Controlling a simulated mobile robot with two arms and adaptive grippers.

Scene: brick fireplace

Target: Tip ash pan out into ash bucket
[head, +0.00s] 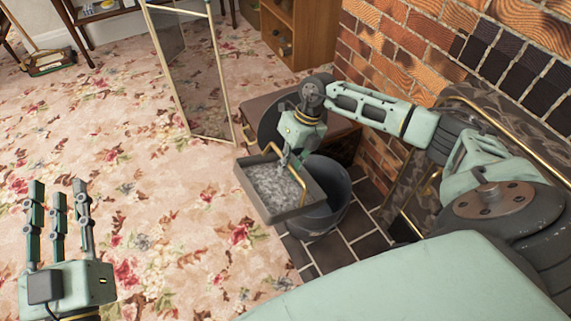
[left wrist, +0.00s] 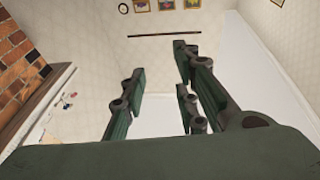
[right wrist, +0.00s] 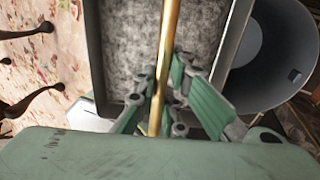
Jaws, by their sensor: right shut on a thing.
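The ash pan (head: 283,213) is a grey rectangular tray with a brass handle, filled with grey ash (head: 274,184). My right gripper (head: 290,160) is shut on the brass handle and holds the pan roughly level. In the right wrist view the handle (right wrist: 167,60) runs between the fingers, with ash behind it. The ash bucket (head: 335,205) is dark, round and open-topped, on the dark tiles. The pan is above the bucket's left side and partly hides it; the bucket also shows in the right wrist view (right wrist: 262,55). My left gripper (head: 58,215) is open and empty at the left.
A brown wooden box or stool (head: 260,105) stands just behind the bucket. A mesh fire screen (head: 190,70) stands further back. The brick fireplace (head: 400,50) is close on the right.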

